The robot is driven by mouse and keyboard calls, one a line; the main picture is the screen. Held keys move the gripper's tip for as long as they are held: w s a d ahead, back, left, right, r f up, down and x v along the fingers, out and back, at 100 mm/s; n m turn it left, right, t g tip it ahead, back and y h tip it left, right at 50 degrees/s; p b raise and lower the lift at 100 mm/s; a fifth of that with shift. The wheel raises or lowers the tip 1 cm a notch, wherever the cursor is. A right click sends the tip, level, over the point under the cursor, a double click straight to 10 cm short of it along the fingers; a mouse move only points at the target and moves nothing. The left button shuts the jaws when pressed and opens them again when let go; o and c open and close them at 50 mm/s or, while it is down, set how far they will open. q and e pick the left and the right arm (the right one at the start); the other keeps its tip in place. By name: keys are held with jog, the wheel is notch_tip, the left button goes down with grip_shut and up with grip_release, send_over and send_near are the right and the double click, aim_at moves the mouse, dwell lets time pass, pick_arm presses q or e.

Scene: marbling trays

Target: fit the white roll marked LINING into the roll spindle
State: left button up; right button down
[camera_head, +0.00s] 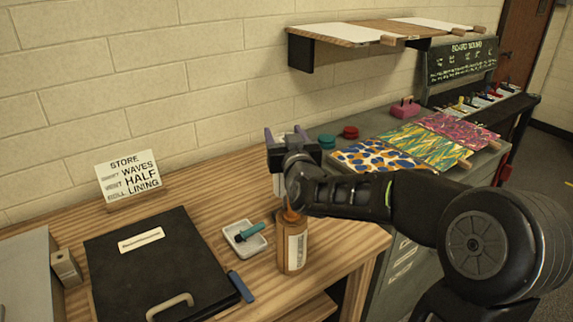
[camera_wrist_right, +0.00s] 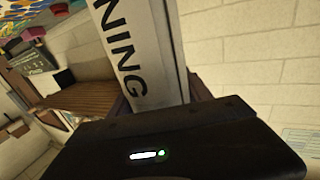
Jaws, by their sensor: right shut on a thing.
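The white roll (camera_wrist_right: 148,45) with black letters ending in NING rises between the fingers of my right gripper (camera_wrist_right: 160,98) in the right wrist view. The gripper is shut on it, and the rest of the lettering is cut off. In the head view my right gripper (camera_head: 287,143) is above the back of the wooden bench, and its wrist hides most of the roll. A small white patch below the gripper may be part of it. I cannot make out the roll spindle for sure in either view. My left gripper is not in view.
A brown bottle (camera_head: 292,243) stands below my right forearm, beside a white dish (camera_head: 239,236) with a teal-handled tool. A black case (camera_head: 147,278), a store sign (camera_head: 128,177) and a small grey block (camera_head: 65,267) are at left. Patterned boards (camera_head: 371,156) lie at right.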

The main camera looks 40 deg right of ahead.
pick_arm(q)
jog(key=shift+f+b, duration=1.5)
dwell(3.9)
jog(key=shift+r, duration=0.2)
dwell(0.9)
